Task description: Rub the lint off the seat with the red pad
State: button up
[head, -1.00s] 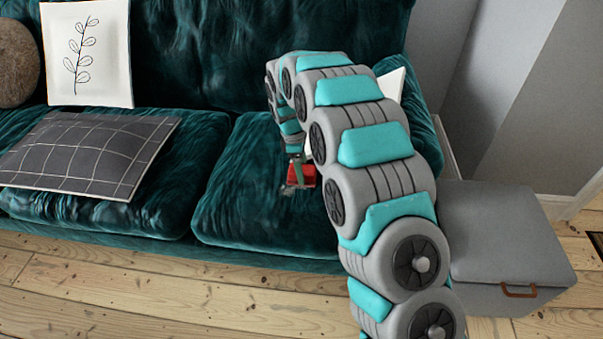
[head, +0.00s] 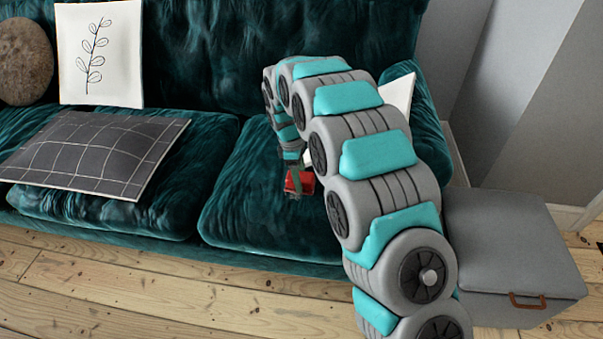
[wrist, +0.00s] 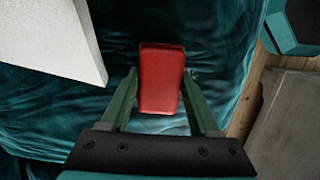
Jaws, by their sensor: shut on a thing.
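The red pad (head: 301,182) is held over the right seat cushion (head: 248,208) of the dark green velvet sofa. In the wrist view the pad (wrist: 160,80) sits between the two green fingers of my gripper (wrist: 160,92), which is shut on it. In the head view my gripper (head: 298,174) points down at the cushion, and my arm hides the cushion's right part. I cannot tell whether the pad touches the fabric. I cannot clearly make out lint on the seat.
A dark checked cushion (head: 95,150) lies on the left seat. A white leaf-print pillow (head: 100,60) and a round brown pillow (head: 24,62) lean behind it. A white pillow (wrist: 45,35) is near the pad. A grey box (head: 510,250) stands right of the sofa.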

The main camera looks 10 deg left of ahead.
jog(key=shift+s+a+b, duration=0.1)
jog(key=shift+s+b, duration=0.5)
jog(key=shift+s, duration=3.7)
jog(key=shift+r+p, duration=0.8)
jog(key=shift+r, duration=2.15)
jog(key=shift+w, duration=0.1)
notch_tip(320, 180, up, 3)
jog(key=shift+r, duration=0.1)
